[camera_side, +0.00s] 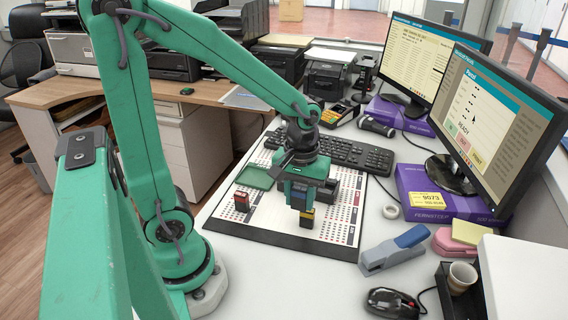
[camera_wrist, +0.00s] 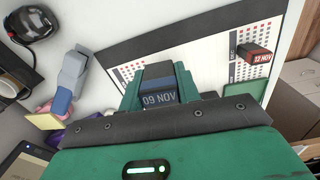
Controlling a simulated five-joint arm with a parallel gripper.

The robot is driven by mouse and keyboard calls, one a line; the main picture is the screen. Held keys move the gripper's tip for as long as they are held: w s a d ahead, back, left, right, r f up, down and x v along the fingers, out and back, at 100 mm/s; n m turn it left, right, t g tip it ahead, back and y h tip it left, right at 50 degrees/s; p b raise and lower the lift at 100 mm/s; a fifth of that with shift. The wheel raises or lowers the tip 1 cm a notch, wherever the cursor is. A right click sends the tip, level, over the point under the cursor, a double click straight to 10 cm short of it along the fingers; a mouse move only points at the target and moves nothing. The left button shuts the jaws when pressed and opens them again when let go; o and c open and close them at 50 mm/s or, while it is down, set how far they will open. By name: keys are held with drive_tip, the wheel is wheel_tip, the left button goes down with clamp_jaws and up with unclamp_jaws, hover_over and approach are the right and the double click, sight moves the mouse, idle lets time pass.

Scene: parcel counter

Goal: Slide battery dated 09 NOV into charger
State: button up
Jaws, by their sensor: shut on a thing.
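My gripper (camera_wrist: 160,90) is shut on a dark blue battery (camera_wrist: 160,97), whose label reads 09 NOV upside down in the wrist view. In the side view the gripper (camera_side: 299,193) points down over the white board (camera_side: 270,227), with blue showing between its fingers. A red battery (camera_side: 241,201) stands apart to the left; in the wrist view it reads 12 NOV (camera_wrist: 257,56). A yellow-topped dark battery (camera_side: 307,217) shows just below and right of the gripper.
A green tray (camera_side: 255,177) lies left of the gripper. A keyboard (camera_side: 355,152) lies behind the board. The board's front left part is clear.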

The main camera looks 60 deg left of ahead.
drive_tip(key=w+a, duration=0.3)
drive_tip(key=w, duration=0.1)
drive_tip(key=w+a+f, duration=0.1)
drive_tip(key=w+a, duration=0.3)
drive_tip(key=w, duration=0.1)
drive_tip(key=w+a+f, duration=0.1)
drive_tip(key=w+a, duration=0.2)
drive_tip(key=w, duration=0.2)
drive_tip(key=shift+w+a, duration=0.2)
drive_tip(key=shift+w+a+f, duration=0.2)
drive_tip(key=shift+w+a, duration=0.3)
drive_tip(key=shift+a, duration=0.05)
drive_tip(key=shift+f, duration=0.15)
drive_tip(key=shift+f, duration=1.75)
drive_tip(key=shift+f, duration=0.8)
drive_tip(key=o, duration=1.1)
